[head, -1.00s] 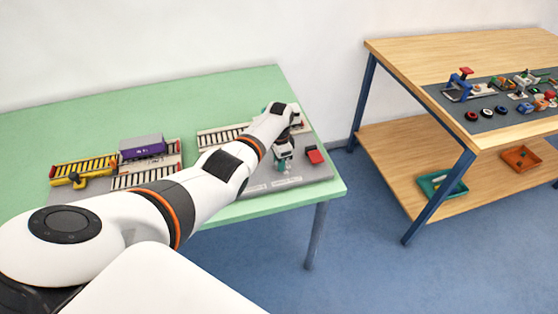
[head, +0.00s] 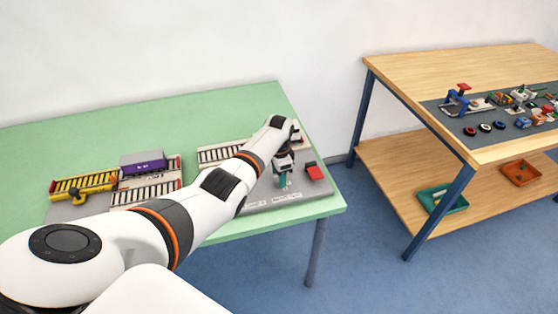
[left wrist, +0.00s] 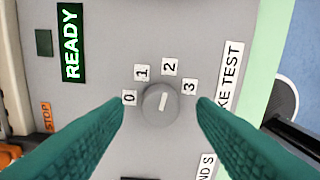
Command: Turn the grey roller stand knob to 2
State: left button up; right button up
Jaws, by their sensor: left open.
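The grey round knob (left wrist: 160,103) sits on a grey panel in the left wrist view. A white line on its face points up and slightly right, about toward the 2 label (left wrist: 169,67). The labels 0 (left wrist: 129,97), 1 (left wrist: 141,72) and 3 (left wrist: 189,87) are set in an arc around it. My left gripper (left wrist: 161,106) is open, its teal fingers on either side of the knob, with gaps visible between. In the head view my left gripper (head: 281,178) is over the panel on the green table; the knob cannot be made out there. My right gripper is not in view.
A lit READY sign (left wrist: 70,42) and an orange STOP label (left wrist: 46,116) are on the panel. A wooden table (head: 440,75) stands right.

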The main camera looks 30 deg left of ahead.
pick_arm(q)
notch_tip(320, 180, up, 11)
jog(key=shift+f, duration=0.15)
dwell(0.5)
